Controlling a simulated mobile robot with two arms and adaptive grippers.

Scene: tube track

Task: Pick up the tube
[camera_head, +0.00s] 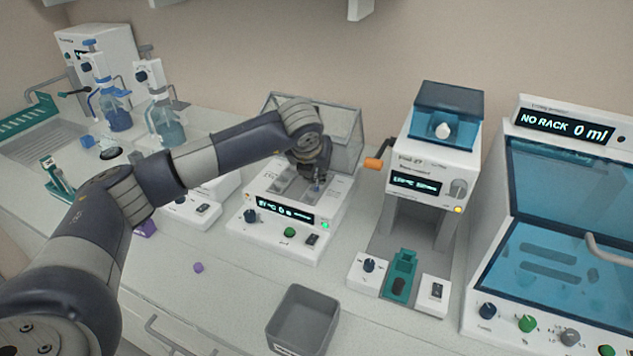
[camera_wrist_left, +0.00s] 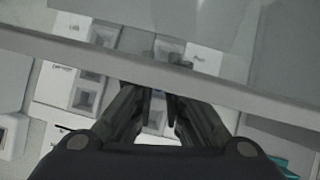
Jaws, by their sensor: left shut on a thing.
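My left gripper (camera_head: 316,182) reaches down over the white heating-block instrument (camera_head: 268,222) in the middle of the bench, under its raised clear lid (camera_head: 346,130). In the left wrist view my left gripper (camera_wrist_left: 156,94) has its fingertips close together, shut on the tube. Only a small blue bit of the tube (camera_head: 317,189) shows at the fingertips in the head view. The rest of it is hidden, and I cannot tell whether it is still seated in a well. My right gripper is not in view.
A grey open bin (camera_head: 303,318) stands at the front. A small purple cap (camera_head: 198,267) lies on the bench. A white instrument with an orange handle (camera_head: 432,165) and a large blue-windowed cabinet (camera_head: 556,220) stand to the right. Dispenser bottles (camera_head: 168,120) stand at the back left.

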